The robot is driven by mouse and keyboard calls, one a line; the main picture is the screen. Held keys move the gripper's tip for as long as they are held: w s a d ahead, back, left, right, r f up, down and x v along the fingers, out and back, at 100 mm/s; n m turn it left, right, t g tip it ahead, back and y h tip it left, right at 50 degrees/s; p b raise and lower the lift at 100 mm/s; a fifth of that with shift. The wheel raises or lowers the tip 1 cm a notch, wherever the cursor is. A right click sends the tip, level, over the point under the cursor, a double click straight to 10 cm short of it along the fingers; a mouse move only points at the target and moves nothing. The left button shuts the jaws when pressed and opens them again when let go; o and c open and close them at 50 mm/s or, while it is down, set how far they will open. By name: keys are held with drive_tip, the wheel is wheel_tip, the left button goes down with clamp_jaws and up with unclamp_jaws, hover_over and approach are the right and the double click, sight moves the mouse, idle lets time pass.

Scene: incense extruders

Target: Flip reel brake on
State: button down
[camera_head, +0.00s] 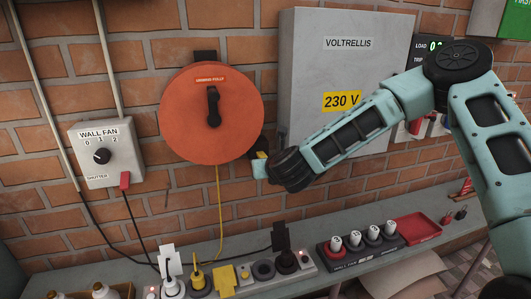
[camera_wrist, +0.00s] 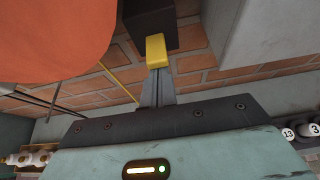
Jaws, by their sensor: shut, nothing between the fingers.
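The orange round reel (camera_head: 187,120) hangs on the brick wall, with a black crank handle (camera_head: 213,105) upright on its face. It also fills the upper left of the wrist view (camera_wrist: 45,35). A small yellow lever (camera_head: 262,154) shows at the reel's lower right edge. In the wrist view the yellow lever (camera_wrist: 155,50) sticks out of a dark block (camera_wrist: 150,24). My gripper (camera_wrist: 156,74) is shut and empty, its fingertips right at the lever's lower end. I cannot tell whether they touch. In the head view my wrist hides most of the fingers.
The grey 230 V cabinet (camera_head: 340,85) stands close to the right of the reel. A wall fan switch box (camera_head: 105,152) is on the left. A yellow cord (camera_head: 219,215) hangs from the reel to the shelf, where plugs and a numbered rack (camera_head: 362,252) stand.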

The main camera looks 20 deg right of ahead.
drive_tip(key=shift+r+g, duration=0.2)
drive_tip(key=shift+g, duration=0.2)
drive_tip(key=shift+r, duration=0.1)
drive_tip(key=shift+r+p, duration=0.4)
drive_tip(key=shift+r, duration=0.35)
drive_tip(key=shift+f, duration=0.15)
